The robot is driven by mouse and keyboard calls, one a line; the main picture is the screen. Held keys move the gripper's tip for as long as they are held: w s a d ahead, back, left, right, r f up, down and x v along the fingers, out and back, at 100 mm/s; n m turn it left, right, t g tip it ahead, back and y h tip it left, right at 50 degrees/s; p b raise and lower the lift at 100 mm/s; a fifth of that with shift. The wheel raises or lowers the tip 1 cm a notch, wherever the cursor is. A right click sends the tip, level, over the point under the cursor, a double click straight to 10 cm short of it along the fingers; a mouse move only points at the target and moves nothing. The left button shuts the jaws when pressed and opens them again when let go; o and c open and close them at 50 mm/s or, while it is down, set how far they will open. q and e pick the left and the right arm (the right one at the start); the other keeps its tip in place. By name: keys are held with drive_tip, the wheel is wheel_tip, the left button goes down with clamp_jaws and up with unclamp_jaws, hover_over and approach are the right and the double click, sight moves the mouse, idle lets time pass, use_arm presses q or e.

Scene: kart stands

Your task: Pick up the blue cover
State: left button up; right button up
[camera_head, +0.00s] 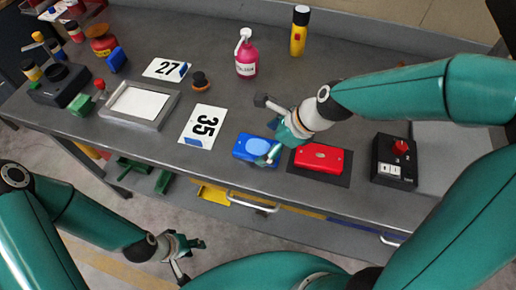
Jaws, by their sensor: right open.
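The blue cover (246,147) lies flat on the grey workbench, just left of a red cover (320,156). Its right part is partly hidden by my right gripper. My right gripper (266,128) is open, with its fingers spread above the blue cover's right and far side. One finger overlaps the cover in the view; whether it touches cannot be told. My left gripper (192,260) is low at the front, away from the bench top, with its fingers apart and nothing between them.
Number cards 35 (203,126) and 27 (166,69) lie to the left, near a grey framed tray (140,104). A pink bottle (246,56) and a yellow can (299,32) stand behind. A black box with a red button (394,160) is at right.

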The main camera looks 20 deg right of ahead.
sight(259, 147)
drive_tip(key=x, duration=0.3)
drive_tip(key=shift+w+f, duration=0.1)
drive_tip(key=shift+w, duration=0.1)
drive_tip(key=shift+c, duration=0.3)
drive_tip(key=c, duration=1.2)
